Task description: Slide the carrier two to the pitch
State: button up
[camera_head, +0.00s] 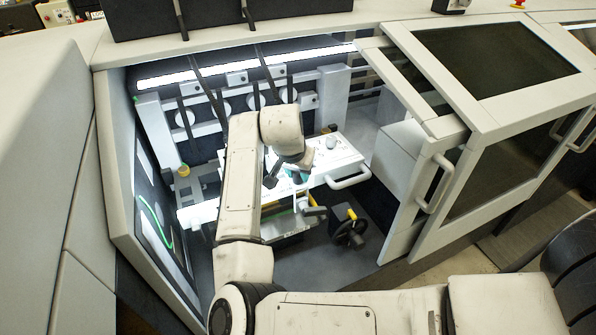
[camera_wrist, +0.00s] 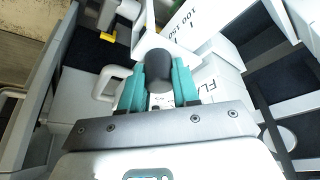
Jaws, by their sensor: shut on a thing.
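My gripper (camera_wrist: 158,78) has two teal fingers shut on a dark rounded knob (camera_wrist: 157,62) in the wrist view. The knob appears to sit on a white carrier, mostly hidden behind the fingers; I cannot read a number on it. A white plate beyond carries a printed scale (camera_wrist: 186,22) with 100 and 150. In the head view my gripper (camera_head: 300,175) is inside the open machine, low over a white unit (camera_head: 340,152) with a bar handle. My arm hides part of that unit, and the exact knob position against the scale is unclear.
The machine's glazed sliding door (camera_head: 510,150) stands open at the right. A black handwheel (camera_head: 350,232) with a yellow grip lies below the unit. A lit strip (camera_head: 250,66) and vertical dark bars stand at the back. The left side wall (camera_head: 150,210) is near my arm.

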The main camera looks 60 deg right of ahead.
grip_shut()
jog(key=a, duration=0.1)
jog(key=w+a, duration=0.2)
jog(key=shift+w+a, duration=0.25)
jog(key=shift+a, duration=0.1)
jog(key=o, duration=0.8)
grip_release()
jog(key=v, duration=1)
jog(key=shift+a+r, duration=0.1)
jog(key=shift+r, duration=0.3)
